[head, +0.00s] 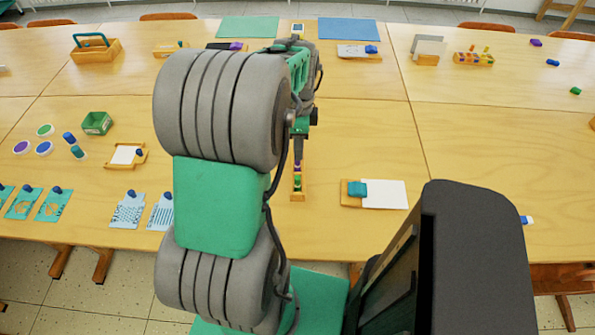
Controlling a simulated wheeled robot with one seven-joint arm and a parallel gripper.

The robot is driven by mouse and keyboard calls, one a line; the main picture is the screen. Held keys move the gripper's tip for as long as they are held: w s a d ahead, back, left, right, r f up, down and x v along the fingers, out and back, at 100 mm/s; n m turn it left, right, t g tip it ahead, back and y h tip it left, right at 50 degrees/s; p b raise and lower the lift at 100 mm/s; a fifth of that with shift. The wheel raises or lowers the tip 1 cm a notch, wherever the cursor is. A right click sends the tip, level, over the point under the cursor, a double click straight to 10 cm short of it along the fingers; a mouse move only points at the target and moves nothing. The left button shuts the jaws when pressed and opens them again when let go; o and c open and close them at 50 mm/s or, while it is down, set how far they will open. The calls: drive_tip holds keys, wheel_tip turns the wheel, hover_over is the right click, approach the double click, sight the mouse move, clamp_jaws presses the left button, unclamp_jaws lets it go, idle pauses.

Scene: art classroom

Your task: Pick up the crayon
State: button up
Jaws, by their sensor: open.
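My gripper (298,152) hangs at the end of my arm, seen edge-on over the middle of the table. It is open, and I make out nothing held in it. Below it is a narrow wooden holder (298,196) with small coloured pieces (297,178), green, red and yellow among them. They may be crayons, but they are too small to tell. Part of the holder is hidden by my gripper. Other short coloured pieces lie at the right: purple (536,42), blue (552,62) and green (575,91). I cannot tell which is the crayon.
Paint pots (44,148), a green box (97,123) and printed cards (127,212) are at left. A wooden caddy (95,50) stands at back left. The table centre-right is clear.

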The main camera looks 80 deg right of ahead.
sight(297, 166)
wheel_tip(297, 166, down, 7)
drive_tip(key=shift+w+a+r+p, duration=0.1)
drive_tip(key=shift+w+p, duration=0.05)
drive_tip(key=shift+p, duration=0.3)
clamp_jaws()
idle(0.3)
